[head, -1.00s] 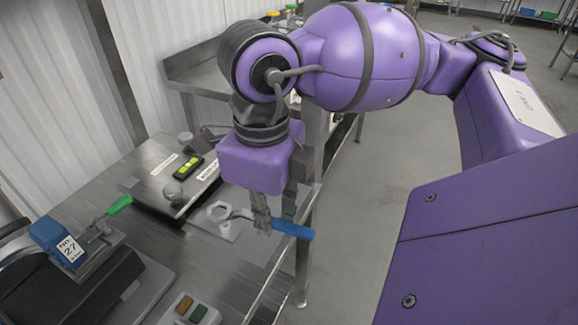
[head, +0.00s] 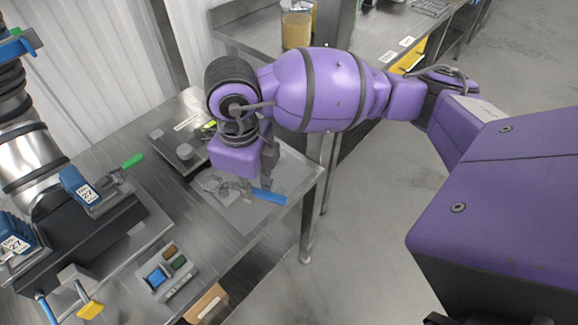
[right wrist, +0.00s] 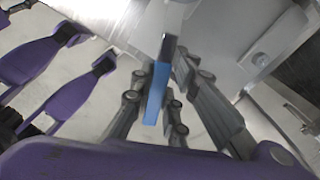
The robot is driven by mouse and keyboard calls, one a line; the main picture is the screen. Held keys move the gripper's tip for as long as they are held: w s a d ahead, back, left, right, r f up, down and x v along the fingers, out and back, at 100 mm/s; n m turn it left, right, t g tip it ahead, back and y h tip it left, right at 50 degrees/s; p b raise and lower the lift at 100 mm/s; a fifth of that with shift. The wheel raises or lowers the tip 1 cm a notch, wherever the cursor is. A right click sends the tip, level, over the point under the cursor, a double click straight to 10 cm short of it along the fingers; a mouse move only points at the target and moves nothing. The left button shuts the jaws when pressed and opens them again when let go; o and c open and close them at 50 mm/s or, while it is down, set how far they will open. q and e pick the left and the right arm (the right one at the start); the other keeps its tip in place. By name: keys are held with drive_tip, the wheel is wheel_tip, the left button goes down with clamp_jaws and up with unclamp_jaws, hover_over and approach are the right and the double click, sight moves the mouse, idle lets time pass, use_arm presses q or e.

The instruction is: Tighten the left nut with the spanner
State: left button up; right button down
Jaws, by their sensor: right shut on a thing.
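The spanner has a blue handle (head: 268,196) and a grey head, lying low over a grey plate (head: 290,170) at the table's right end in the head view. My right gripper (head: 265,182) points down and is shut on the spanner. The blue handle (right wrist: 155,95) shows between its fingers in the right wrist view. A pale nut-like piece (head: 211,184) sits on the plate left of the spanner's head. Whether the head is around it or only beside it I cannot tell. My left gripper is not in view.
A dark device with a grey knob (head: 184,152) stands behind the plate. A black machine with blue number tags (head: 80,186) fills the left. Floor is open at the right.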

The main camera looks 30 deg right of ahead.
drive_tip(key=f, duration=0.1)
drive_tip(key=w+d+f+b, duration=0.1)
drive_tip(key=shift+w+d+f, duration=0.2)
drive_tip(key=shift+d+f, duration=0.1)
drive_tip(key=shift+f, duration=0.1)
drive_tip(key=shift+f+b, duration=0.5)
drive_tip(key=shift+f, duration=0.25)
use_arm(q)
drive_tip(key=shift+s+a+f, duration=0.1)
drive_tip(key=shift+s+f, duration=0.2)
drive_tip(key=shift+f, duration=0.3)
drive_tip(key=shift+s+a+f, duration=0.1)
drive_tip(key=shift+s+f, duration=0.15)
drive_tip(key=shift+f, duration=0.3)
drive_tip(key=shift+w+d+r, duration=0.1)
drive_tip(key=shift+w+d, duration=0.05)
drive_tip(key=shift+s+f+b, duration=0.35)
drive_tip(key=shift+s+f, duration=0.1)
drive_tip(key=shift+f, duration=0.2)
use_arm(e)
drive_tip(key=shift+f, duration=1)
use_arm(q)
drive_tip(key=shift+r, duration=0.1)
